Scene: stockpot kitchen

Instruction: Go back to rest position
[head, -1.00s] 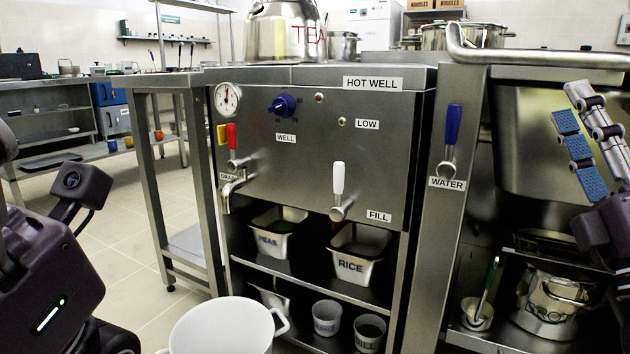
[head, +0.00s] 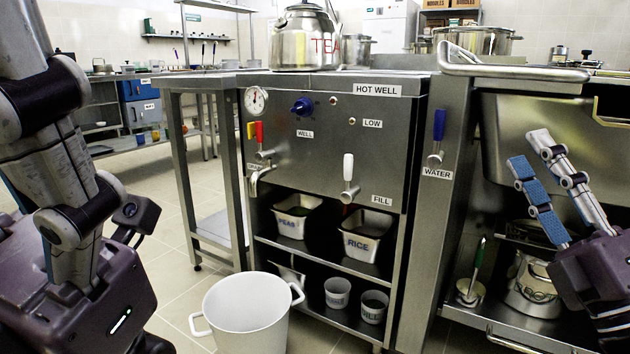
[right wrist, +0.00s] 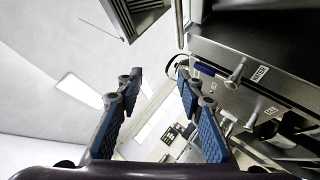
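My left gripper (head: 45,240) is at the left edge of the head view, close to the camera. Only part of its fingers shows, and whether it is open cannot be made out. A white two-handled stockpot (head: 245,312) stands upright on the floor between the arms, apart from both grippers, and looks empty.
The hot well unit (head: 325,130) stands ahead, with a kettle (head: 305,40) on top and tubs marked PEAS (head: 293,226) and RICE (head: 361,245) on its shelf. A water tap (head: 439,125) is on the post to its right. Tiled floor (head: 165,265) is clear left of the pot.

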